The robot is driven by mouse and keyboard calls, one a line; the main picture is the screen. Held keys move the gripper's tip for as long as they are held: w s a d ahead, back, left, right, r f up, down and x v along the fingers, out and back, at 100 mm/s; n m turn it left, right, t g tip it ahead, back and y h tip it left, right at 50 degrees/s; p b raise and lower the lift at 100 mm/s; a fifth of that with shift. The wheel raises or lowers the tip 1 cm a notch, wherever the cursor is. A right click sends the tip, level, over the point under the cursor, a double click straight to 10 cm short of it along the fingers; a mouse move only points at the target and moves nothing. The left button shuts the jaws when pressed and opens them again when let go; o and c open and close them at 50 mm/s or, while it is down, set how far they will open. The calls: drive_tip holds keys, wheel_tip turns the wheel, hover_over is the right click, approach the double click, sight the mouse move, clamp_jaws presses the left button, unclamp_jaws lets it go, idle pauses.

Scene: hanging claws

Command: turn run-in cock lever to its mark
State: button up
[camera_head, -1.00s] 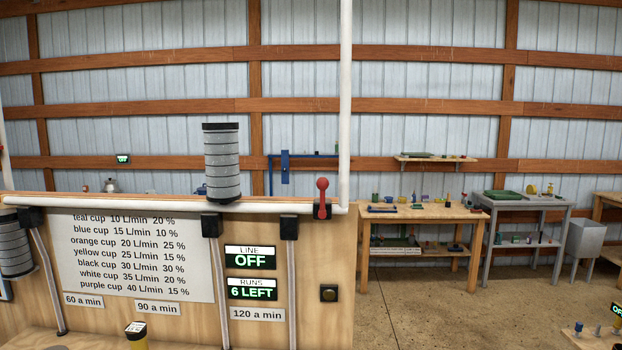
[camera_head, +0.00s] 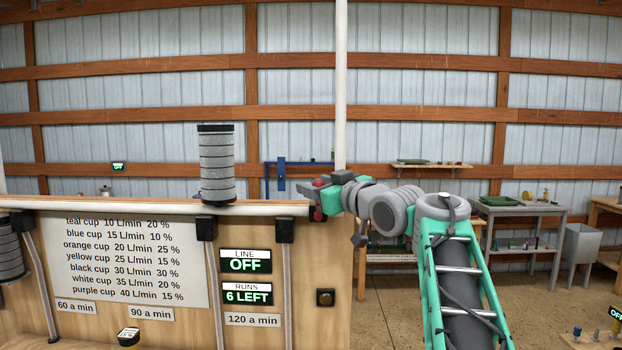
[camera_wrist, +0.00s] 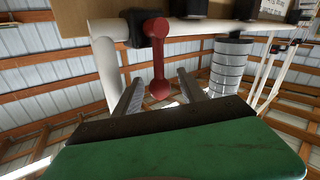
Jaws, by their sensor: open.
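The red run-in cock lever (camera_head: 318,214) sits at the right end of the white pipe on top of the wooden panel. My gripper (camera_head: 311,191) partly covers it in the head view, with the red knob showing past the fingers. In the wrist view, which is upside down, the lever (camera_wrist: 158,58) shows whole, its round knob between the two grey fingers of my gripper (camera_wrist: 160,80). The fingers are open, with a gap on each side of the knob. The lever stands upright from its black block (camera_wrist: 137,28). I cannot make out its mark.
A white post (camera_head: 341,85) rises right beside the lever and my gripper. A grey ribbed cylinder (camera_head: 217,165) stands on the panel to the left. The panel carries a LINE OFF sign (camera_head: 245,261) and a RUNS 6 LEFT sign (camera_head: 246,292). Workbenches stand behind, right.

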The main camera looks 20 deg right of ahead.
drive_tip(key=w, duration=0.2)
drive_tip(key=shift+w+a+p, duration=0.2)
drive_tip(key=shift+w+p, duration=0.1)
clamp_jaws()
idle(1.2)
